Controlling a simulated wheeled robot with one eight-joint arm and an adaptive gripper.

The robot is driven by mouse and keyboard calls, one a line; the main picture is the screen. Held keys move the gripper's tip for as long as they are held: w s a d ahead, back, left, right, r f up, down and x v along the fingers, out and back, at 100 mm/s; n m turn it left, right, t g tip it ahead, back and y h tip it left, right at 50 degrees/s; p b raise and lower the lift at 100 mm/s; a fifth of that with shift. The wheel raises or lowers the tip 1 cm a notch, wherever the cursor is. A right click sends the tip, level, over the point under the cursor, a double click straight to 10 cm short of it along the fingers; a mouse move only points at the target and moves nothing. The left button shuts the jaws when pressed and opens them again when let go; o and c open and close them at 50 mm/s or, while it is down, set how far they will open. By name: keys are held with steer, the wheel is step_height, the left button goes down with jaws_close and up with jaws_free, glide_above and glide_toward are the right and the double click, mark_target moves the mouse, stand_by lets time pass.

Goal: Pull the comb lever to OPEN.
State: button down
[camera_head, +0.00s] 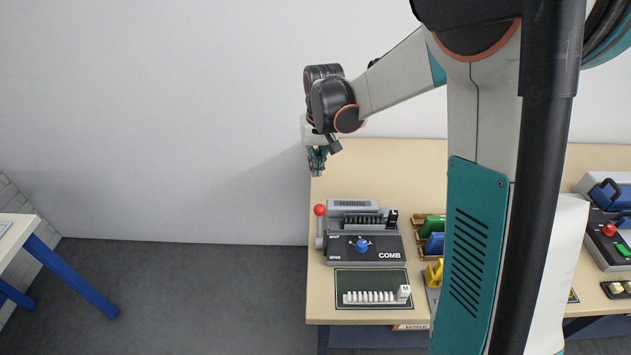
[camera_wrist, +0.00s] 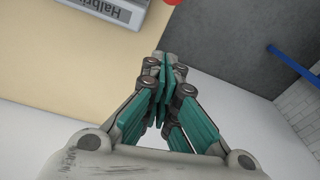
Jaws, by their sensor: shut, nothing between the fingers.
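The comb machine (camera_head: 363,240) is a grey and dark unit marked COMB, with a blue knob (camera_head: 362,245) on its front panel. Its lever stands upright on its left side and carries a red ball knob (camera_head: 320,210). My gripper (camera_head: 317,170) is above the table's back left corner, behind and above the lever, and touches nothing. In the wrist view my gripper (camera_wrist: 160,75) is shut and empty. A bit of the red knob (camera_wrist: 172,2) shows at the top edge there, and the machine's labelled grey back part (camera_wrist: 120,12) shows at the top left.
A dark green mat (camera_head: 372,302) with a row of white pieces lies in front of the machine. Blue, green and yellow items (camera_head: 434,243) stand to its right, partly behind my arm. Another machine (camera_head: 610,235) is at the far right. Open floor (camera_head: 190,290) lies left of the table.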

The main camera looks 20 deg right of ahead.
step_height(320, 180, down, 10)
steer(key=w+b, duration=0.1)
steer(key=b, duration=0.2)
steer(key=s, duration=0.1)
steer(key=s+r, duration=0.1)
steer(key=s, duration=0.2)
steer(key=shift+a+r, duration=0.3)
steer(key=shift+a, duration=0.05)
